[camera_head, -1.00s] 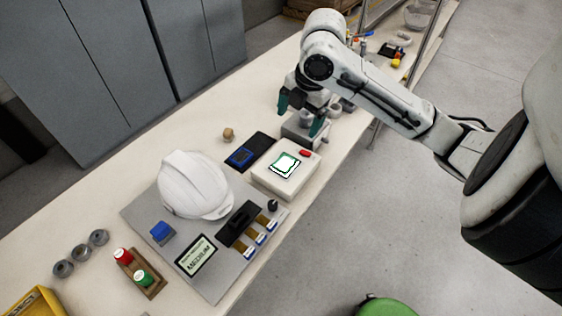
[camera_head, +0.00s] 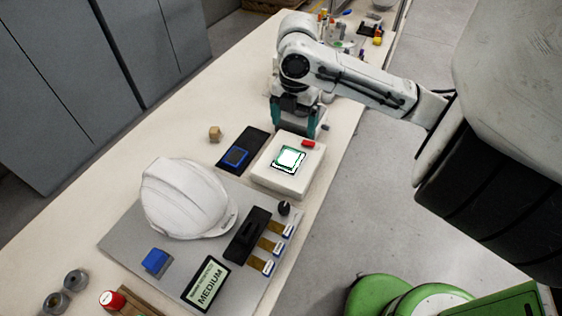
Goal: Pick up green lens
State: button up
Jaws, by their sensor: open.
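I cannot make out a piece that is surely the green lens. A wooden rack (camera_head: 143,305) is cut off at the bottom left edge, with a red-topped round piece (camera_head: 112,299) beside or in it; the green round piece seen there earlier is out of view. A white box (camera_head: 268,172) carries a bright, green-edged square (camera_head: 289,159) on its top. My gripper (camera_head: 292,130) points down with its teal fingers apart, just behind the white box. It looks empty, far from the rack.
A white helmet shell (camera_head: 187,199) stands on a grey plate (camera_head: 130,237) with a blue block (camera_head: 155,261) and a MEDIUM display (camera_head: 206,284). A dark pad (camera_head: 252,141) lies left of the box. Green round stools (camera_head: 375,297) stand on the floor at lower right.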

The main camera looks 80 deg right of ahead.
jog(key=f, duration=0.2)
send_over(289, 156)
jog(key=f, duration=0.4)
jog(key=shift+s+d+f, duration=0.1)
jog(key=shift+d+f, duration=0.15)
jog(key=shift+d, duration=0.05)
jog(key=shift+a+f, duration=0.15)
jog(key=shift+f, duration=1.15)
jog(key=shift+a+f, duration=0.1)
jog(key=shift+f, duration=1.15)
jog(key=c, duration=1.2)
